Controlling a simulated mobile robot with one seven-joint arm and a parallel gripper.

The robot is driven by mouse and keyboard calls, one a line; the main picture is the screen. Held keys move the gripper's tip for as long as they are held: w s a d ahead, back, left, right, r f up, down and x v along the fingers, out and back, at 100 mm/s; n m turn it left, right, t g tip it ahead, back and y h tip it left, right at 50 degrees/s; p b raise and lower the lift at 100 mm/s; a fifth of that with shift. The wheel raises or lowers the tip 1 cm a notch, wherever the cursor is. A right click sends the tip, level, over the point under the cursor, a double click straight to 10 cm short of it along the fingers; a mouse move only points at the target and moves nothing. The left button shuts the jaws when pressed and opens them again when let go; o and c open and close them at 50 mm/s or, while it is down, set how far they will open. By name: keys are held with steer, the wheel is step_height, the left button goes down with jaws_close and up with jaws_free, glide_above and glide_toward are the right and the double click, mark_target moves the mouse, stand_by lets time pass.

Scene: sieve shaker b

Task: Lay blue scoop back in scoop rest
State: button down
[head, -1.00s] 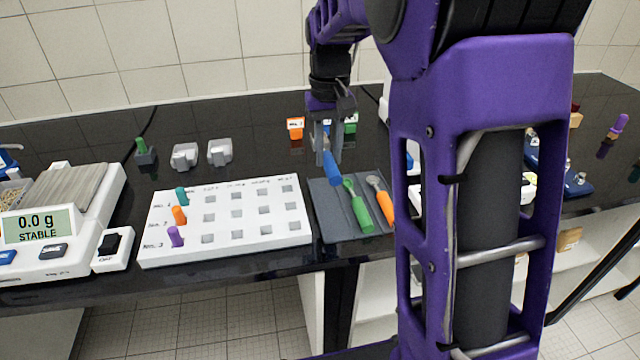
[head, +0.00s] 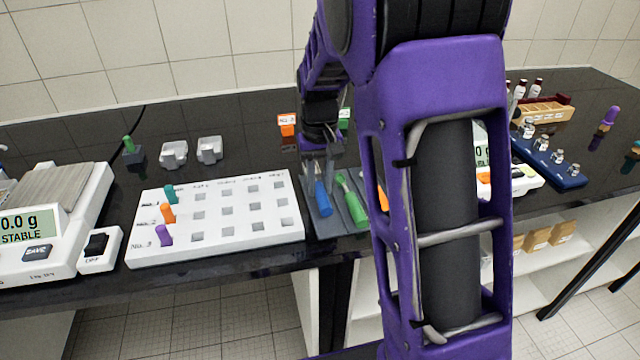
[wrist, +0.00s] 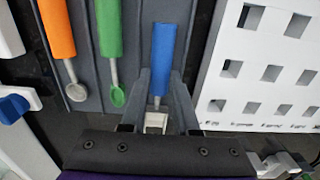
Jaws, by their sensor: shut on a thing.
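The blue scoop (head: 322,199) is at the left slot of the dark grey scoop rest (head: 313,226), its handle towards the front. In the wrist view the blue scoop (wrist: 163,58) lies in line with the slot, beside the green scoop (wrist: 109,40). My gripper (wrist: 157,90) is shut on the blue scoop near the neck of its handle; the head view also shows my gripper (head: 318,172) low over the rest. Whether the scoop fully touches the rest I cannot tell. The orange scoop (wrist: 58,35) lies beyond the green one.
A white perforated rack (head: 215,245) with teal, orange and purple pegs stands close left of the rest. A balance (head: 50,225) is farther left. Orange (head: 287,124) and green labelled items stand behind. My arm hides part of the bench to the right.

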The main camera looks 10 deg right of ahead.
mark_target(320, 188)
steer(key=shift+f, duration=0.15)
steer(key=c, duration=0.7)
jaws_free()
steer(key=shift+o, duration=0.2)
step_height(320, 188, up, 12)
steer(key=p, duration=0.2)
steer(key=shift+r, duration=0.2)
steer(key=shift+w, duration=0.1)
